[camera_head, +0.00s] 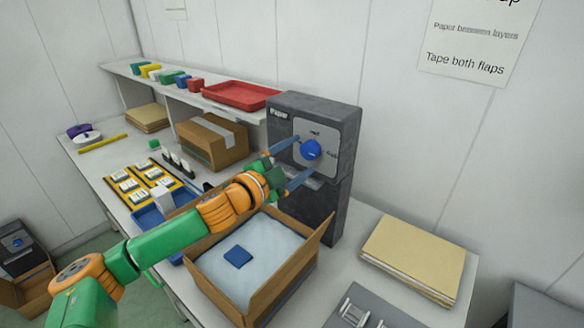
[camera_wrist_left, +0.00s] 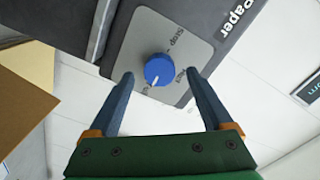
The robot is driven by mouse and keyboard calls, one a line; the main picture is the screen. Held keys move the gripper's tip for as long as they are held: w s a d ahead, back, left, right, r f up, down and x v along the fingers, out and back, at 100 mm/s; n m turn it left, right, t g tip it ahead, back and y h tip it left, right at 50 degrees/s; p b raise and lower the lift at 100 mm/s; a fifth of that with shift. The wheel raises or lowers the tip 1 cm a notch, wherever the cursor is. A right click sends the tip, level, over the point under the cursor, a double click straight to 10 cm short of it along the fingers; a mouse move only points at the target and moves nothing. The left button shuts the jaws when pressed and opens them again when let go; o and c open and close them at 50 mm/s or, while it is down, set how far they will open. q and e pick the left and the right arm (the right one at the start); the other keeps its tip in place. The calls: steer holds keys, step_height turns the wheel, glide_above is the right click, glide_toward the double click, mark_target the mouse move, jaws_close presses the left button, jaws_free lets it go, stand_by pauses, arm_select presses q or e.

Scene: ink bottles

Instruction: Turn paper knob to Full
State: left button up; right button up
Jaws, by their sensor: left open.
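The blue paper knob (camera_head: 311,149) sits on a grey plate on the front of a dark box marked "Paper" (camera_head: 315,115). In the left wrist view the knob (camera_wrist_left: 157,68) has a white mark pointing down and slightly left, toward a small label at the plate's lower edge that I cannot read. Other small labels lie around it. My left gripper (camera_head: 306,154) is open. My right gripper is not in view.
An open carton (camera_head: 318,245) with white lining and a blue piece stands under my left arm. A closed carton (camera_head: 212,140) and a shelf with a red tray (camera_head: 240,94) stand behind. Tan sheets (camera_head: 415,250) lie right of the paper box.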

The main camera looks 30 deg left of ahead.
arm_select(q)
steer(key=s+b, duration=0.3)
steer(key=s, duration=0.1)
steer(key=shift+s+a, duration=0.1)
steer(key=shift+a, duration=0.15)
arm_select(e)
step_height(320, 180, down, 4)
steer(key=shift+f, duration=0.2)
